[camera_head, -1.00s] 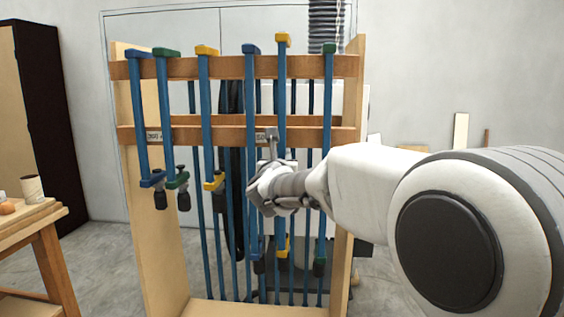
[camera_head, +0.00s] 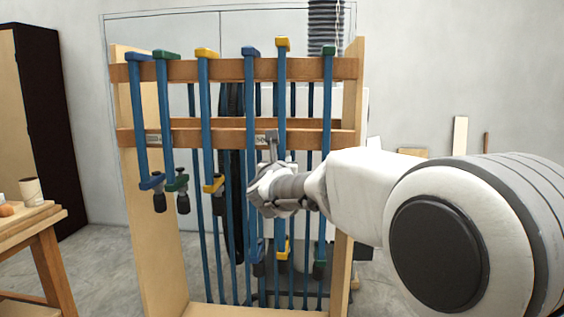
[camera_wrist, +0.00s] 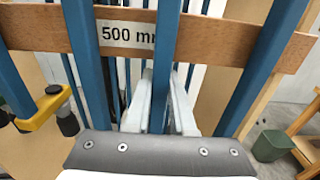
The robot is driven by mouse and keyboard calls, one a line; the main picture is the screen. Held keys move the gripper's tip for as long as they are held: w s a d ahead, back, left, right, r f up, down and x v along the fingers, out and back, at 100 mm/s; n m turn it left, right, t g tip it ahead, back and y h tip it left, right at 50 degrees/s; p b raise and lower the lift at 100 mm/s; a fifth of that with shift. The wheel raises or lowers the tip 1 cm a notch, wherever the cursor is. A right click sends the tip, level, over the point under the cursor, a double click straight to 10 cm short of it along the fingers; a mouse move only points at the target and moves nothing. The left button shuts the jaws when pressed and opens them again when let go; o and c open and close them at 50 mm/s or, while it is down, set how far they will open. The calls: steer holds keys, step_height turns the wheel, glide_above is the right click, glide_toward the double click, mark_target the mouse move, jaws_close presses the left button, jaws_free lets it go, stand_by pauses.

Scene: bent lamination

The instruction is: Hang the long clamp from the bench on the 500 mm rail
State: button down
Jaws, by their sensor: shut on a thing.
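The long clamp (camera_head: 282,90) has a blue bar, a yellow top head and a yellow lower jaw (camera_head: 283,248). It is upright at the front of the rack, between a blue-headed clamp (camera_head: 249,90) and a green-headed one (camera_head: 327,90). Its head sits slightly higher than its neighbours' heads; I cannot tell whether it rests on the top rail (camera_head: 228,69). My gripper (camera_head: 271,136) is shut on its bar, which also shows between the fingers in the wrist view (camera_wrist: 166,60). The "500 mm" label (camera_wrist: 124,35) is just left of this bar, which partly covers it.
Other clamps hang at left, including a yellow-headed one (camera_head: 205,90). More bars hang behind. The lower wooden rail (camera_head: 200,137) crosses behind the bars. A wooden bench (camera_head: 40,225) stands at far left. Neighbouring bars are close on both sides.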

steer(key=shift+f, duration=0.1)
steer(key=shift+f+b, duration=0.35)
steer(key=shift+b, duration=0.35)
steer(key=shift+f+b, duration=0.3)
steer(key=shift+b, duration=0.1)
steer(key=c, duration=0.8)
jaws_free()
steer(key=shift+s, duration=0.1)
steer(key=shift+o, duration=0.6)
steer(key=s, duration=1.7)
steer(key=shift+s+a, duration=0.2)
steer(key=shift+a, duration=0.1)
